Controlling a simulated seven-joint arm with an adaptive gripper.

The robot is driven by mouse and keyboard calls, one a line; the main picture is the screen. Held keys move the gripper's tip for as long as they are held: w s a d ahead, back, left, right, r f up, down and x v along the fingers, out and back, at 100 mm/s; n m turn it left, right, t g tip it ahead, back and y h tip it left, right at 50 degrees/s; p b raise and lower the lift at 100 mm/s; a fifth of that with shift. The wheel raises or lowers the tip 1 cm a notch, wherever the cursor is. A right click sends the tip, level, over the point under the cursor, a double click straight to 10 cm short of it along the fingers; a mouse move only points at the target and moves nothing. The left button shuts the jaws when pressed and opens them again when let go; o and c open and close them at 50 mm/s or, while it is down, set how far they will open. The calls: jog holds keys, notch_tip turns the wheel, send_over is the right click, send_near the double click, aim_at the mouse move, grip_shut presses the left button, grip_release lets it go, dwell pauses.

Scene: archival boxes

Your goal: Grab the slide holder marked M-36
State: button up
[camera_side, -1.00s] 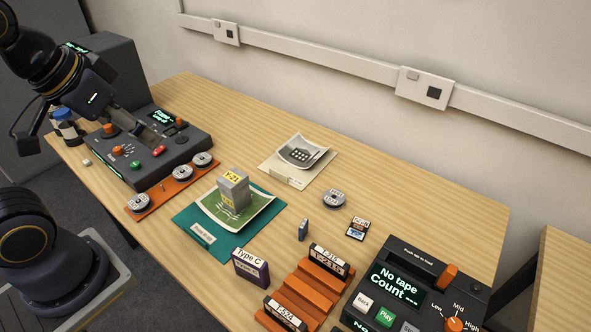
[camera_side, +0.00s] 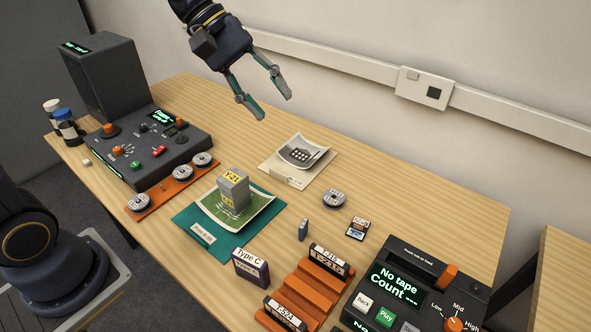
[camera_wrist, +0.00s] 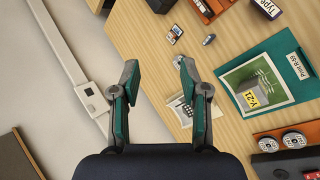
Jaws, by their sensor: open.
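No marking M-36 can be read in either view. A small flat card-like piece with coloured windows (camera_side: 357,229) lies on the table right of centre; it may be a slide holder, but its label is too small to read. It also shows near the top of the wrist view (camera_wrist: 175,34). My gripper (camera_side: 275,106) is open and empty, high above the back of the table near the wall. In the wrist view my gripper (camera_wrist: 156,67) has its fingers spread, with wood and wall below.
An orange rack (camera_side: 302,290) with label-bearing cassettes and a tape machine (camera_side: 410,290) stand at the right front. A small blue piece (camera_side: 303,229) and a reel (camera_side: 334,198) are near the card. A grey Y-21 block (camera_side: 233,190) stands on a print on a teal folder (camera_side: 190,223).

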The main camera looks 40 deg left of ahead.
aim_at(358, 222)
jog(key=w+f+n+h, duration=0.4)
jog(key=w+f+n, duration=0.2)
jog(key=w+f, duration=0.7)
jog(key=f+n, duration=0.1)
jog(key=f, duration=0.4)
jog(key=f+n+h, duration=0.1)
jog(key=f+n, duration=0.1)
jog(key=f, duration=0.3)
jog(key=s+a+f+n+h, duration=0.1)
jog(key=f, duration=0.5)
jog(key=shift+n+g, duration=0.3)
jog(key=shift+g, duration=0.1)
jog(key=shift+d+f, duration=0.2)
jog(key=shift+f, duration=0.1)
jog(key=x, duration=1.5)
jog(key=shift+w+d, duration=0.1)
jog(key=shift+d, duration=0.3)
grip_shut()
